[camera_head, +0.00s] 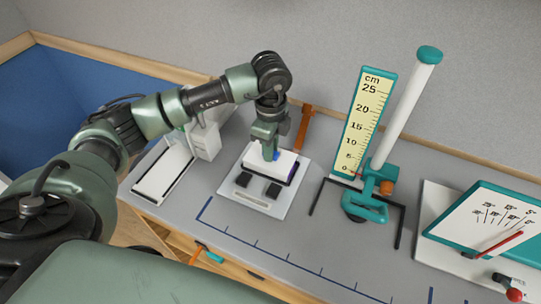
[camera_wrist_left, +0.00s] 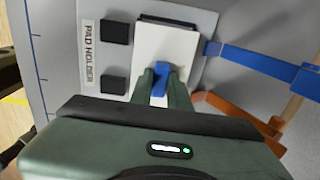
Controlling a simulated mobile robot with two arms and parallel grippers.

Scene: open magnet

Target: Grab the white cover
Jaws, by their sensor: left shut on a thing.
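The white cover (camera_head: 284,166) is a flat white block over a dark base on the white pad holder plate (camera_head: 257,201). My left gripper (camera_head: 267,150) points down over it, shut on a small blue handle on its top. In the left wrist view the two fingers (camera_wrist_left: 161,76) lie on either side of the blue handle (camera_wrist_left: 160,88), with the white cover (camera_wrist_left: 164,48) beneath. The cover appears still at the holder; whether it is slightly lifted I cannot tell. My right gripper is out of view.
Two black pads (camera_head: 273,190) sit beside the cover. A white device (camera_head: 165,173) stands left. A teal ruler stand (camera_head: 371,120) with a white tube (camera_head: 405,108) stands right, and a tilted chart board (camera_head: 490,225) farther right. Blue (camera_wrist_left: 260,60) and orange (camera_wrist_left: 245,115) bars lie close by.

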